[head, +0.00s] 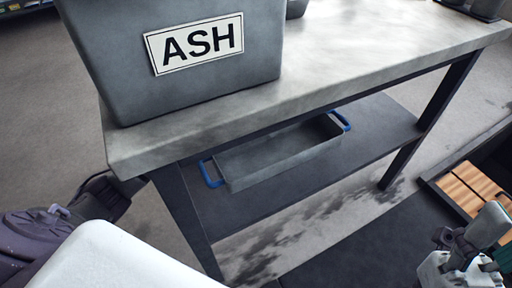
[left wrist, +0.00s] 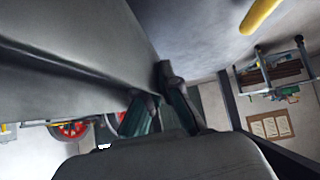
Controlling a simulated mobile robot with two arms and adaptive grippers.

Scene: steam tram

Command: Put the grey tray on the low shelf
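The grey tray (head: 280,153) has blue handles at its two ends. In the head view it rests on the dark low shelf (head: 375,125) under the table, and the tabletop hides part of its back edge. My left gripper (head: 128,187) is at the table's left front corner, apart from the tray, with its tips partly hidden by the table. In the left wrist view its two fingers (left wrist: 152,98) stand apart with nothing between them. My right gripper (head: 480,262) is at the lower right of the head view, away from the tray; its fingers are unclear.
A big grey bin marked ASH (head: 190,75) stands on the grey tabletop (head: 330,65). Dark table legs (head: 185,215) flank the shelf. The shelf is bare to the right of the tray. A dark-edged box with wooden slats (head: 470,185) is at the right.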

